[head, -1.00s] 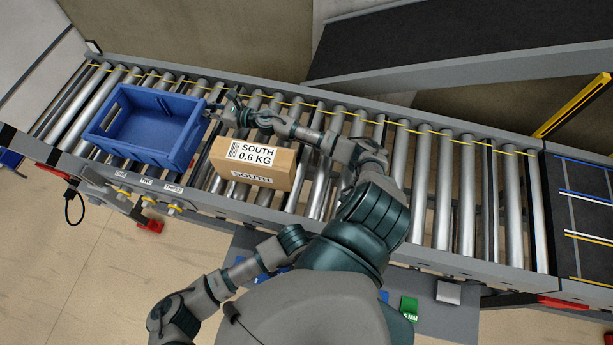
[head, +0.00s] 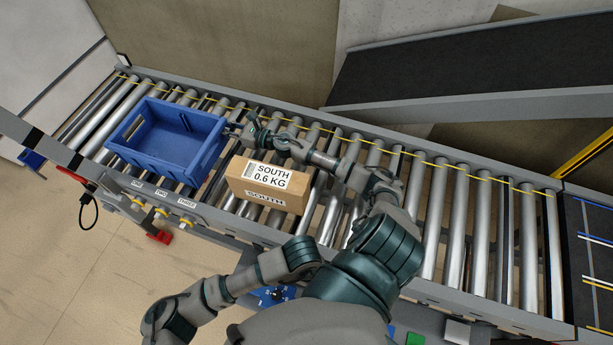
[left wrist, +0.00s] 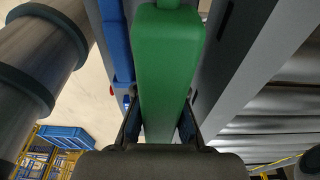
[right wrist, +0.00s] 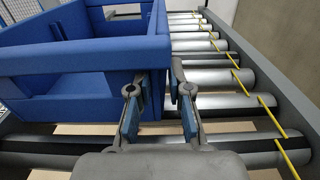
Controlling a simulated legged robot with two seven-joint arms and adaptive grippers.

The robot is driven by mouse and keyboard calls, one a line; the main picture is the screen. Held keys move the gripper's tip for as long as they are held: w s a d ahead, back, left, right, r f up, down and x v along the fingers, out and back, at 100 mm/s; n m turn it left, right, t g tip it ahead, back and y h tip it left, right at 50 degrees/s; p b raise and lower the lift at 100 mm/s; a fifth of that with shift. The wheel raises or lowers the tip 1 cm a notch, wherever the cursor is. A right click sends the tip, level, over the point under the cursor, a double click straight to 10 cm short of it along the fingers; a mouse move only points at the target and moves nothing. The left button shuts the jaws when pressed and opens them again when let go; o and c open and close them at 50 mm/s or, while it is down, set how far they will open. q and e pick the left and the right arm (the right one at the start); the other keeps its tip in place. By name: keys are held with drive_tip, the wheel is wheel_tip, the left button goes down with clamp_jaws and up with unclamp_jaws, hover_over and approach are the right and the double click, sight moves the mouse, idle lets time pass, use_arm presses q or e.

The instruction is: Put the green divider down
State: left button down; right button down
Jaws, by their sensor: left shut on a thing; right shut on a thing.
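The green divider (left wrist: 165,75) is a long green piece that fills the middle of the left wrist view. My left gripper (left wrist: 160,128) is shut on it, with a finger at each side. This gripper is out of the head view. My right gripper (head: 238,130) is at the right end of the blue tote (head: 165,165) on the rollers. In the right wrist view my right gripper (right wrist: 158,108) is shut on the tote's wall (right wrist: 152,60), one finger on each side.
A carton (head: 268,185) marked SOUTH 0.6 KG lies on the roller conveyor (head: 450,240), right of the tote. A green piece (head: 414,339) shows at the bottom edge, beside a grey surface. Blue pieces (head: 275,296) lie below the conveyor's near edge. A dark belt (head: 480,60) runs behind.

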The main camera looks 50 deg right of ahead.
idle(0.4)
use_arm(q)
wheel_tip(320, 180, down, 10)
drive_tip(key=shift+r, duration=0.1)
idle(0.4)
drive_tip(key=c, duration=1.3)
unclamp_jaws()
